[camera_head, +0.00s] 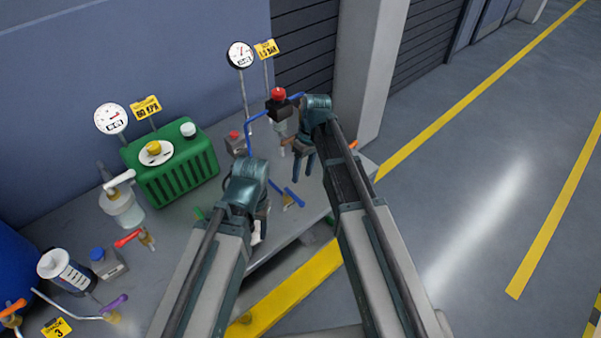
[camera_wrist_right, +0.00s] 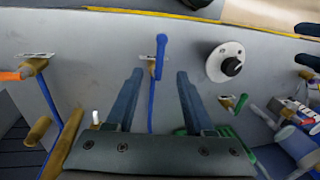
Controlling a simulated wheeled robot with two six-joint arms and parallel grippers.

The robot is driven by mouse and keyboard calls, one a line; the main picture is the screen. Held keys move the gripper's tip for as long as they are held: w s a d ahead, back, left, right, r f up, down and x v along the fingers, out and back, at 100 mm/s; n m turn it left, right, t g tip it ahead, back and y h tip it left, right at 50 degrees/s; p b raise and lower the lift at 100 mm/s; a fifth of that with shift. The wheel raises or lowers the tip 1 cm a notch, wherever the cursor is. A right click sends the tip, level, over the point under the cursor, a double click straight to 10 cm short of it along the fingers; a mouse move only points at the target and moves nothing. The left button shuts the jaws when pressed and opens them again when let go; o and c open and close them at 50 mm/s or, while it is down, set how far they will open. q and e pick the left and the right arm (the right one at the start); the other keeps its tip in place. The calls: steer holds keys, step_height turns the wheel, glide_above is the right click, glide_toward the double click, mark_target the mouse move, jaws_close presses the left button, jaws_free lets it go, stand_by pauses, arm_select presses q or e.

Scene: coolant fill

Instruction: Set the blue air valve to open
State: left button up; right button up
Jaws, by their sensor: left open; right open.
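The blue air valve (camera_head: 293,197) has a blue lever on a brass body and sits near the front edge of the grey bench. In the right wrist view its blue lever (camera_wrist_right: 161,55) stands upright in the picture, between and just beyond my fingertips. My right gripper (camera_head: 303,168) is open and points down just above and behind the valve; its two fingers (camera_wrist_right: 160,76) are spread either side of the lever line, and I see no contact. My left gripper (camera_head: 260,222) is open to the left of the valve, over the bench front; its fingers are partly hidden by the arm.
A green canister (camera_head: 176,170) stands at the bench's back left. Red (camera_head: 128,239), purple (camera_head: 115,303) and green (camera_head: 200,214) handled valves are spread leftward. A red-topped fitting with a blue hose (camera_head: 249,135) stands behind my grippers. A black knob (camera_wrist_right: 231,66) is right of the blue lever.

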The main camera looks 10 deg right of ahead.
arm_select(q)
step_height(320, 180, up, 4)
steer(key=p, duration=0.3)
arm_select(e)
steer(key=r, duration=0.4)
steer(key=shift+w+d, duration=0.25)
steer(key=shift+d, duration=0.1)
